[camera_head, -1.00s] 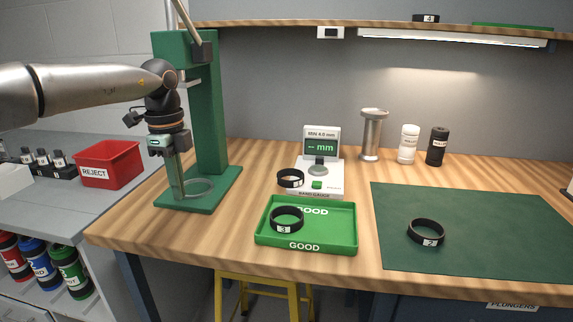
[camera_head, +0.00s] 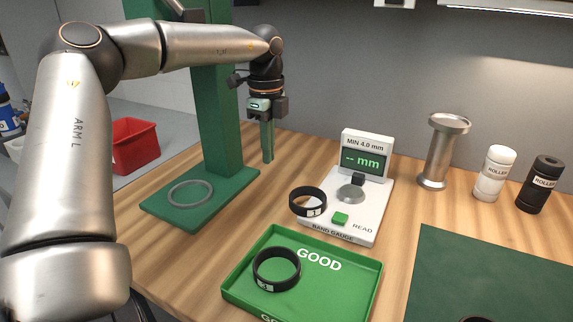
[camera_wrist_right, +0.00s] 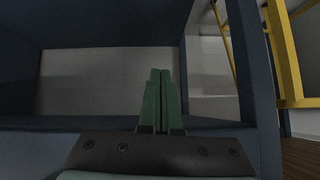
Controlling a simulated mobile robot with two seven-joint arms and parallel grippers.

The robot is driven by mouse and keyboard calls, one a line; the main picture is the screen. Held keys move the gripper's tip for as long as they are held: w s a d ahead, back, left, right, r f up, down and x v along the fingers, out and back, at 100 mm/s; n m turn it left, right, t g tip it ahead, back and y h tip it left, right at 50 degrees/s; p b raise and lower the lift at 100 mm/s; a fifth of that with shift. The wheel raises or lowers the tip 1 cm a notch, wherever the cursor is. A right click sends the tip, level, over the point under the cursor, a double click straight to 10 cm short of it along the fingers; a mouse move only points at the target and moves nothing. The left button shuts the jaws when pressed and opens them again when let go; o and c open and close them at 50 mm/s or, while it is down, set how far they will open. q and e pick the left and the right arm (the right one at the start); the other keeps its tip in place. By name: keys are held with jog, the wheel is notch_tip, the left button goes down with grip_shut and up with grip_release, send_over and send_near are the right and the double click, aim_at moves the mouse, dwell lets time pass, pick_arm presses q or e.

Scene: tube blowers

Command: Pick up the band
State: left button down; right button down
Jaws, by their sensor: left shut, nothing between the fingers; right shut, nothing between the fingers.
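Black bands with white number labels are in the head view. One band (camera_head: 313,212) is at the left edge of the white band gauge (camera_head: 362,215); I cannot tell exactly what it rests on. Another band (camera_head: 265,286) lies in the green GOOD tray (camera_head: 367,284). A third band (camera_head: 478,319) barely shows on the green mat (camera_head: 480,265), cut by the bottom edge. My left gripper (camera_head: 268,158) is shut and empty, pointing down above the table, left of the gauge and its band. My right gripper (camera_wrist_right: 160,73) is shut and empty in the right wrist view.
A green press stand (camera_head: 160,208) with a metal ring (camera_head: 190,193) is at the left. A metal spool (camera_head: 440,150), a white roller bottle (camera_head: 495,174) and a black one (camera_head: 540,184) stand at the back right. A red bin (camera_head: 134,145) is behind my left arm. Dark panels surround my right gripper.

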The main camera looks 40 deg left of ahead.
pick_arm(q)
jog(key=f, duration=0.4)
jog(key=f+b, duration=0.1)
jog(key=f, duration=0.4)
jog(key=shift+s, duration=0.2)
jog(key=d, duration=0.1)
jog(key=w+d, duration=0.1)
jog(key=d, duration=0.1)
jog(key=shift+w+d, duration=0.2)
jog(key=shift+d, duration=0.2)
pick_arm(e)
jog(key=shift+s+f, duration=0.1)
jog(key=shift+f, duration=0.3)
pick_arm(q)
jog(key=shift+d, duration=0.1)
pick_arm(e)
jog(key=shift+d, duration=0.15)
